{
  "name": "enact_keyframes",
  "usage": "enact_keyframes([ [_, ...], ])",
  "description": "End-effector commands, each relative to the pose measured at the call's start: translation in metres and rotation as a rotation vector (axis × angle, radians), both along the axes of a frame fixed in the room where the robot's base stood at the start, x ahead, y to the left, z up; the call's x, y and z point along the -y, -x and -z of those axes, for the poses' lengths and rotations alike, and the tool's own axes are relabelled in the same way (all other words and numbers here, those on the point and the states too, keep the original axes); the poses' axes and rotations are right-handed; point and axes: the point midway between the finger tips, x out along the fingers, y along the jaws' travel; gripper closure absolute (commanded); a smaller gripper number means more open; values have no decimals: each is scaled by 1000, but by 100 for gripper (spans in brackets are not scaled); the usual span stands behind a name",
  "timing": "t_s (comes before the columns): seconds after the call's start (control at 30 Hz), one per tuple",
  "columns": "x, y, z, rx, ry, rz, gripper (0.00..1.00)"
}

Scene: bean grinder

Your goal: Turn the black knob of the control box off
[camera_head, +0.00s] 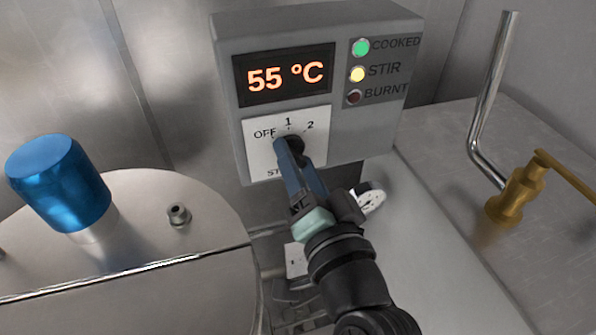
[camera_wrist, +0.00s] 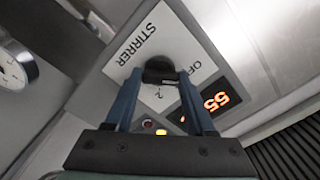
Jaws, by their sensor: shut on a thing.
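The grey control box (camera_head: 225,60) is on the metal wall and reads 55 °C in orange. Its white dial plate (camera_head: 258,155) is marked OFF, 1 and 2, and reads STIRRER in the wrist view. The black knob (camera_head: 295,144) sits on this plate. My gripper (camera_head: 288,150) reaches it from below right in the head view, its blue fingers shut on the knob. In the wrist view, the knob (camera_wrist: 160,68) is between the two fingertips. The fingers cover much of it, and I cannot tell which mark it points to.
The COOKED light (camera_head: 360,47) is green, the STIR light (camera_head: 357,74) yellow, the BURNT light (camera_head: 353,97) dark. A metal lid (camera_head: 170,215) with a blue cylinder (camera_head: 60,180) is at left. A brass valve (camera_head: 518,192) and steel pipe (camera_head: 488,100) stand at right. A round gauge (camera_head: 370,198) is behind my gripper.

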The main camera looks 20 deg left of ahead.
Motion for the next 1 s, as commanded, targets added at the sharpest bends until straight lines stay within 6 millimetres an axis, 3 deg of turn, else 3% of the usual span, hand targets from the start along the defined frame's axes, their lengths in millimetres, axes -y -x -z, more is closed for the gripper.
enact_keyframes([
  [0.77, 0, 0, 1, 55, 89, -2, 100],
  [0.8, 0, 0, 1, 55, 89, -2, 40],
  [0.93, 0, 0, 1, 55, 88, -1, 16],
  [1.0, 0, 0, 1, 56, 87, -1, 15],
])
